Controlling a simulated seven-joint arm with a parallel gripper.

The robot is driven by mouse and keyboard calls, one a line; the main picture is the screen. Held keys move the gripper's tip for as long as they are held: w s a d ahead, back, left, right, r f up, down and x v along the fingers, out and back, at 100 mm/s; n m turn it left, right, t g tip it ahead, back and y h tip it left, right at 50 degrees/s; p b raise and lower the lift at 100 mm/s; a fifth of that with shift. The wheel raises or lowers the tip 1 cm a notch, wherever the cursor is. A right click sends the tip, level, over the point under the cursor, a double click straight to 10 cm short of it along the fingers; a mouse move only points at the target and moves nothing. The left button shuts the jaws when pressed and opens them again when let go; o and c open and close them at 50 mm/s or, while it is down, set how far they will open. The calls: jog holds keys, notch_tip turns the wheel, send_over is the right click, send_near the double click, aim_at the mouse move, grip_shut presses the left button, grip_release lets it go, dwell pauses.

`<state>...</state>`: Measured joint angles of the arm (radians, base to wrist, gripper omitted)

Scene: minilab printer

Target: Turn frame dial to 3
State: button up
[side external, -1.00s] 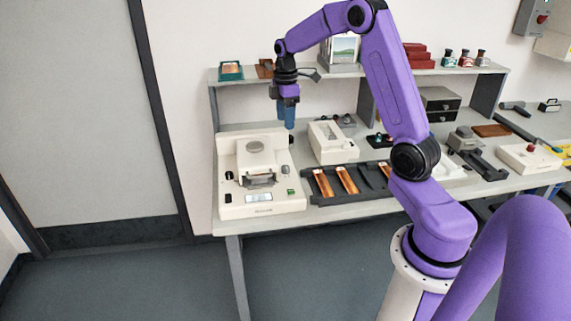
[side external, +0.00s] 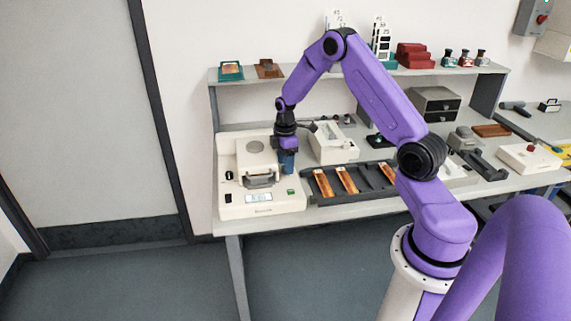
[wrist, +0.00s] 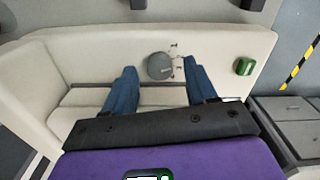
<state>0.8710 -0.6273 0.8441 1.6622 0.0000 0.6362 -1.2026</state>
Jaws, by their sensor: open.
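The frame dial (wrist: 160,66) is a round grey knob with small marks beside it on the cream printer (wrist: 90,50). Its marks are too small to read. In the wrist view it lies between the two blue fingers of my gripper (wrist: 159,68), which stand apart on either side of it. I cannot tell whether the fingers reach down to the knob's height. In the side view my gripper (side external: 287,162) is low over the right part of the printer (side external: 228,200) and hides the dial there.
A green button (wrist: 244,66) sits to the right of the dial; it also shows in the side view (side external: 290,191). A cream box (side external: 333,145) and a dark tray with copper strips (side external: 368,186) stand to the right of the printer. A shelf (side external: 300,80) is behind.

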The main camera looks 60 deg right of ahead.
jog(key=shift+f, duration=0.45)
jog(key=c, duration=1.1)
jog(key=shift+o, duration=0.2)
jog(key=shift+m, duration=3.4)
